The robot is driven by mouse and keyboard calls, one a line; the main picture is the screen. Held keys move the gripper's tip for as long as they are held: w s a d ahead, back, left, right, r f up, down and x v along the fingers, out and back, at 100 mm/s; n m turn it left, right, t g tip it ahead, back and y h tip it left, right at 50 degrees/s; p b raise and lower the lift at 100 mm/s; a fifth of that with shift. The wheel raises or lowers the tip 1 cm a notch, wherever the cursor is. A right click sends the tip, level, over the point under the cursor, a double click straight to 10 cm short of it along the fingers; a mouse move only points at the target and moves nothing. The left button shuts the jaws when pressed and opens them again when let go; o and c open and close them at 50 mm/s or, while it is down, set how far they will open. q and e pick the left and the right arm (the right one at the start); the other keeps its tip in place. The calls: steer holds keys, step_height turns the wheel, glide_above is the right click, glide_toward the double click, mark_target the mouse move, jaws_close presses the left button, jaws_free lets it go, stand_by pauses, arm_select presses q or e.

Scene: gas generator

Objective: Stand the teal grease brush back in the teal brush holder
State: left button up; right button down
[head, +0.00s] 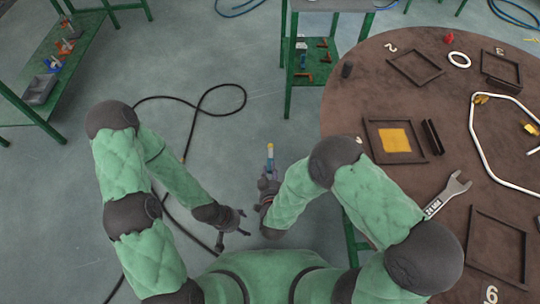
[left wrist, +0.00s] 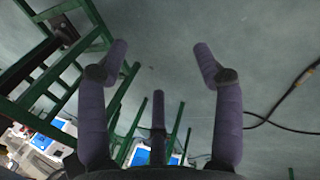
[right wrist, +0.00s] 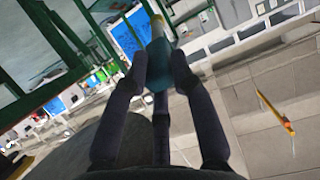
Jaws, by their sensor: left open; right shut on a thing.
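My right gripper (head: 266,186) is shut on the teal grease brush (right wrist: 160,62), whose body sits between the fingertips and ends in a pale and yellow tip. In the head view the brush (head: 270,158) is small and points away from the gripper, over bare floor left of the round table. My left gripper (head: 241,222) is open and empty, a little left of and below the right one. It also shows open in the left wrist view (left wrist: 160,62), with nothing between its fingers. I cannot make out the teal brush holder in any view.
A round brown table (head: 455,185) at right carries dark frames, a yellow block (head: 394,140), a wrench (head: 448,194) and a white loop. A green shelf stand (head: 312,62) with small parts stands ahead, another bench (head: 62,80) at far left. A dark hose (head: 190,135) lies on the floor.

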arm_select(q)
steer(key=shift+f, duration=0.4)
arm_select(e)
steer(key=shift+s+f, duration=0.95)
steer(key=shift+s, duration=0.05)
arm_select(q)
steer(key=shift+c, duration=0.3)
